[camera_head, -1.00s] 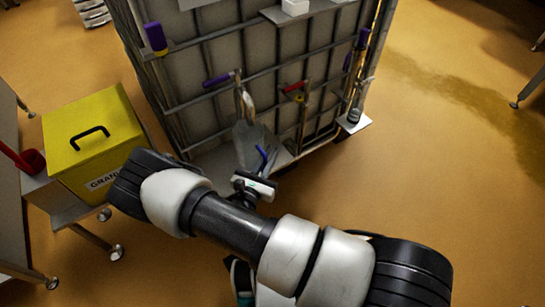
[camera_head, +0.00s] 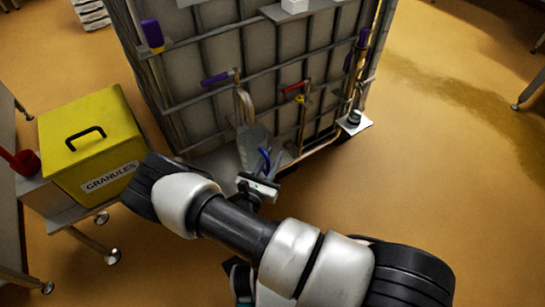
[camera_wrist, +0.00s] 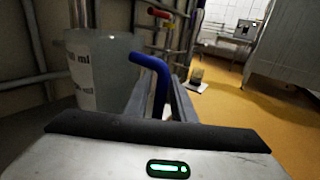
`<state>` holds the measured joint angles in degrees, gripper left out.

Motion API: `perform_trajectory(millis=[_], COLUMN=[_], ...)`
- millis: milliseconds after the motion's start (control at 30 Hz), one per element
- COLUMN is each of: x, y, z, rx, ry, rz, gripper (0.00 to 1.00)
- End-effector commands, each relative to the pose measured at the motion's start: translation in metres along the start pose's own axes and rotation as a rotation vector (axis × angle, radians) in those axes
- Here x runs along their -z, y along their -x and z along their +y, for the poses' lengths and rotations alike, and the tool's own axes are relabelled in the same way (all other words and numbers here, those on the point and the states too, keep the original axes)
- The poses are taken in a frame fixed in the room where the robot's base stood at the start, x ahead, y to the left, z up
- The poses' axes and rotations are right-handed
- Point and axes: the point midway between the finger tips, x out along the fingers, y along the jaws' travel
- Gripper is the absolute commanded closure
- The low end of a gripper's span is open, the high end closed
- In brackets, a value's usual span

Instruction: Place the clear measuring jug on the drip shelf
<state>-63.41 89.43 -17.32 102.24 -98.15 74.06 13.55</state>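The clear measuring jug (camera_head: 251,143) is below the purple-handled tap (camera_head: 217,78) at the front of the caged tank. Its wall with "ml" print fills the left of the wrist view (camera_wrist: 92,72). The jug looks about upright. My gripper (camera_wrist: 160,92) has its two fingers close on either side of the jug's blue handle (camera_wrist: 155,68) and looks shut on it. In the head view my gripper (camera_head: 262,178) is in front of the jug. A grey ledge (camera_head: 212,160), perhaps the drip shelf, runs under the taps. I cannot tell whether the jug's base touches it.
A red-handled tap (camera_head: 294,87) is right of the jug. A small corner plate (camera_head: 362,124) holds a small jar (camera_head: 353,117). A yellow "GRANULES" box (camera_head: 92,140) stands on a wheeled stand at left. The orange floor on the right is open.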

Motion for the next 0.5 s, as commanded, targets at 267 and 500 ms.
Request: perform_trajectory(millis=[267, 500], x=[-0.001, -0.005], y=[0.000, 0.016], z=[0.000, 0.001], rx=[0.000, -0.003], ry=[0.000, 0.000], rz=[0.000, 0.002], gripper=[0.71, 0.71])
